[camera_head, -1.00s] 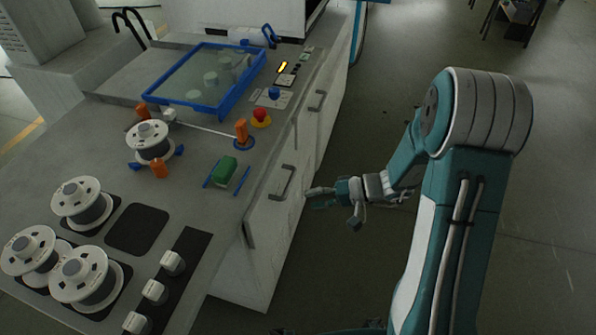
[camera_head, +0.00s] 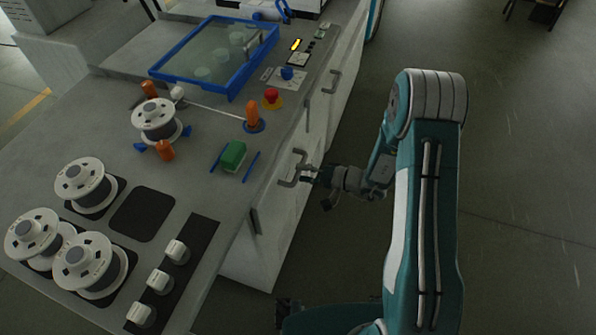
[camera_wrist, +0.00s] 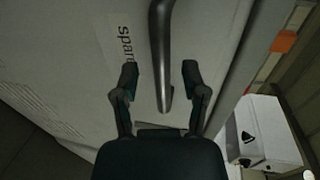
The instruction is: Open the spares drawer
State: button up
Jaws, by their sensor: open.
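The spares drawer (camera_wrist: 70,45) is a pale front panel with the dark letters "spare" partly showing beside its handle in the wrist view. Its grey bar handle (camera_wrist: 161,55) stands out from the panel, and its near end lies between my two fingers. In the head view the handle (camera_head: 291,168) is on the bench's right side. My gripper (camera_wrist: 161,75) is open, one finger on each side of the bar, with a gap visible on both sides. In the head view my gripper (camera_head: 306,172) is at the handle. The drawer front looks flush with the cabinet.
A second handle (camera_head: 332,81) sits farther along the cabinet. On the bench top are several white spools (camera_head: 86,187), a green block (camera_head: 233,156), a red stop button (camera_head: 272,97) and a blue-framed tank (camera_head: 222,52). The floor (camera_head: 520,190) to the right is clear.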

jog(key=shift+x, duration=0.85)
grip_shut()
jog(key=shift+d, duration=0.1)
jog(key=f+v, duration=0.2)
jog(key=v, duration=0.9)
jog(key=d+f+v, duration=0.1)
jog(key=f+v, duration=0.2)
jog(key=v, duration=0.9)
jog(key=shift+s+d, duration=0.2)
jog(key=shift+s, duration=0.15)
